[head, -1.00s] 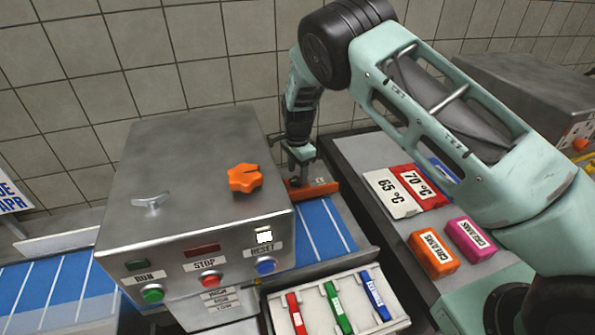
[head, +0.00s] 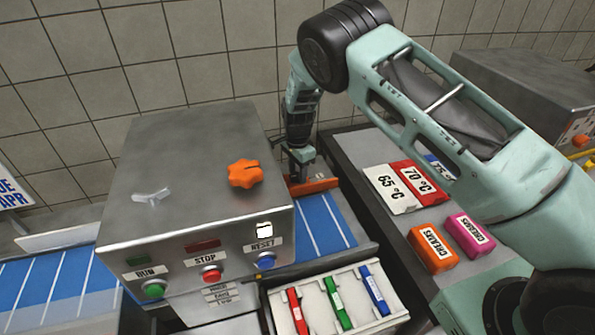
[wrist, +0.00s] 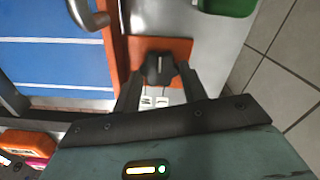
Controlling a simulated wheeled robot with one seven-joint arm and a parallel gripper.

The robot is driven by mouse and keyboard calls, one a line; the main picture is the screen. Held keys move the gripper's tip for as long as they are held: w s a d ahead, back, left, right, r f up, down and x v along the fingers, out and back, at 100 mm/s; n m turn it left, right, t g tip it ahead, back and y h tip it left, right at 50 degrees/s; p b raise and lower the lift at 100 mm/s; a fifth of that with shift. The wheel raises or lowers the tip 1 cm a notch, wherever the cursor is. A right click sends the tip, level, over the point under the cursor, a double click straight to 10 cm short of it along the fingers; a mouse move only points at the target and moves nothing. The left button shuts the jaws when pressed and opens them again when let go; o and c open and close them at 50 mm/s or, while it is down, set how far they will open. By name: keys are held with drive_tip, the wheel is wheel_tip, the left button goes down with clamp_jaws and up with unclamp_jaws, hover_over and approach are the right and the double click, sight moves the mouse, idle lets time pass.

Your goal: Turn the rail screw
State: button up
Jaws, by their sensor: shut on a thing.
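The rail screw (wrist: 158,68) is a dark knob on an orange rail plate in the wrist view. My gripper (wrist: 161,74) is shut on it, one finger on each side. In the head view my gripper (head: 301,172) points down at the orange rail (head: 318,187), behind the right side of the steel control box; the screw itself is hard to make out there. The orange rail also shows in the wrist view (wrist: 182,46), at the edge of the blue belt (wrist: 60,62).
The steel control box (head: 195,165) with an orange star knob (head: 245,174) stands close left of my gripper. A tray (head: 388,325) with coloured bars is in front. Temperature cards (head: 390,190) and cream packs (head: 433,254) lie to the right. A tiled wall is behind.

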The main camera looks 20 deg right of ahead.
drive_tip(key=n+b, duration=0.2)
drive_tip(key=n, duration=0.1)
drive_tip(key=shift+f, duration=0.1)
drive_tip(key=n+b, duration=0.2)
drive_tip(key=n, duration=0.1)
drive_tip(key=shift+w, duration=0.1)
drive_tip(key=n+b, duration=0.1)
drive_tip(key=n, duration=0.2)
drive_tip(key=shift+n+b, duration=0.35)
drive_tip(key=shift+n, duration=0.05)
drive_tip(key=n+b, duration=0.1)
drive_tip(key=n, duration=0.2)
drive_tip(key=shift+a+n, duration=0.1)
drive_tip(key=shift+n, duration=0.2)
drive_tip(key=n+b, duration=0.1)
drive_tip(key=n, duration=1.1)
drive_tip(key=shift+a+r+n+b, duration=0.1)
drive_tip(key=shift+r+n+b, duration=0.1)
drive_tip(key=shift+n+b, duration=0.2)
drive_tip(key=o, duration=0.7)
